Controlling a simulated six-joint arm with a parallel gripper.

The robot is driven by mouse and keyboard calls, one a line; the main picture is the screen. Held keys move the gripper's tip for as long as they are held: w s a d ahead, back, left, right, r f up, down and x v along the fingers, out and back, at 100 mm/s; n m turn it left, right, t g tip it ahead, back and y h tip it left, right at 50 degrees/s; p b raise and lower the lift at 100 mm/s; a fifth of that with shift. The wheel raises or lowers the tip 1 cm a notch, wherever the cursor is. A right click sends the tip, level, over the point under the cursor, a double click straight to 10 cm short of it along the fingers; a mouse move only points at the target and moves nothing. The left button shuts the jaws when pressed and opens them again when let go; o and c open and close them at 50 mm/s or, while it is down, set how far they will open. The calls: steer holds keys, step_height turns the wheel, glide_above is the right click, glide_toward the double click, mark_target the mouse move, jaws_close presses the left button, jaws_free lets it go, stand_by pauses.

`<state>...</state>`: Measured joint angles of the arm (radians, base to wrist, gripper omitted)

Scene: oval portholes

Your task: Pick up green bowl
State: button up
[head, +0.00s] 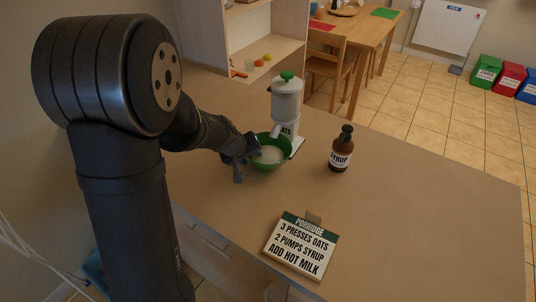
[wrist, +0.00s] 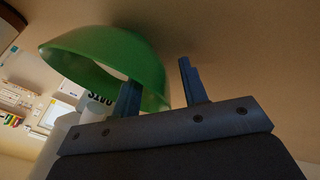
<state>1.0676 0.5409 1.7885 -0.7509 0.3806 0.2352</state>
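The green bowl (head: 273,166) stands upright on the counter by the spout of the white oats dispenser, with pale contents inside. In the wrist view the bowl (wrist: 108,50) shows upside down at upper left. My gripper (head: 246,163) is at the bowl's left side in the head view. In the wrist view my gripper (wrist: 158,74) is open, with a wide gap between its fingers. One finger overlaps the bowl's rim in the picture and the other is outside the bowl. I cannot tell whether either finger touches the bowl.
The white dispenser (head: 287,100) with a green knob stands just behind the bowl. A brown syrup bottle (head: 341,150) stands to the right. A porridge recipe sign (head: 300,245) stands near the front edge of the counter (head: 420,200). The counter's right part is clear.

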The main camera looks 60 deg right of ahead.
jaws_close()
steer(key=shift+r, duration=0.1)
stand_by(0.3)
steer(key=shift+r, duration=0.2)
steer(key=s+a, duration=0.1)
steer(key=a, duration=4.4)
steer(key=shift+r, duration=0.45)
